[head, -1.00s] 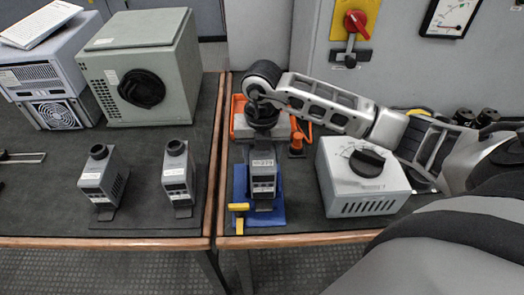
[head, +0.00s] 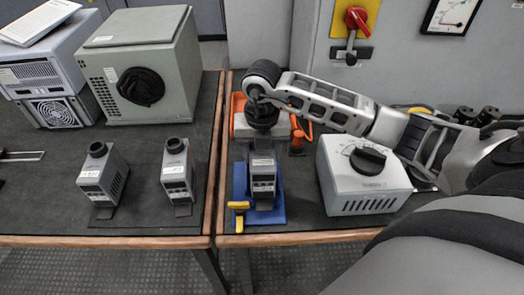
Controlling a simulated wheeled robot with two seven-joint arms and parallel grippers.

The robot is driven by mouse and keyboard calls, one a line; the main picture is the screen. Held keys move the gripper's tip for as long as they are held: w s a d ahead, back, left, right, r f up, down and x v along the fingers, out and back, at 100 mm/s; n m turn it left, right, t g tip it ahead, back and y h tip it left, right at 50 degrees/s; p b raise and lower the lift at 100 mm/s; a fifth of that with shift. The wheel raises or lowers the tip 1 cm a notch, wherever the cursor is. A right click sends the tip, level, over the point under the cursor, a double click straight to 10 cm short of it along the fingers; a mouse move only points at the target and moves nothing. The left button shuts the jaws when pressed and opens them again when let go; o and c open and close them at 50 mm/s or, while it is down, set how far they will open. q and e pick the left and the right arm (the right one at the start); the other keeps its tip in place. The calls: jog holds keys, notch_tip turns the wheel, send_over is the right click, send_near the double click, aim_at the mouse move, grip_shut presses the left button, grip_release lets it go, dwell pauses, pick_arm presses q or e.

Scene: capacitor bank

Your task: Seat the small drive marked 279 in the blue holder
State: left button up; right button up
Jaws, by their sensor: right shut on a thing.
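A small grey drive (head: 263,182) stands upright at the blue holder (head: 278,215) on the right table. Its label is too small for me to read the number. My right gripper (head: 262,146) comes down from above and is shut on the top of this drive; the fingers are mostly hidden under the wrist. The blue holder shows around and in front of the drive's foot, with a yellow lever (head: 239,207) at its front left. I cannot tell whether the drive's foot is fully down. My left gripper is out of view.
Two similar drives, one (head: 102,175) and another (head: 177,172), stand on the left table. A grey box with a black dial (head: 362,180) stands close right of the holder. A gap separates the tables.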

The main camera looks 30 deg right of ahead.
pick_arm(q)
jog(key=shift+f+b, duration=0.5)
jog(key=shift+b, duration=0.3)
pick_arm(e)
jog(key=shift+f, duration=1.05)
jog(key=o, duration=1.5)
jog(key=shift+f, duration=0.1)
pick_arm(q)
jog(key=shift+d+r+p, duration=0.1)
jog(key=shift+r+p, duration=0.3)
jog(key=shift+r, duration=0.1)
pick_arm(e)
notch_tip(320, 180, up, 16)
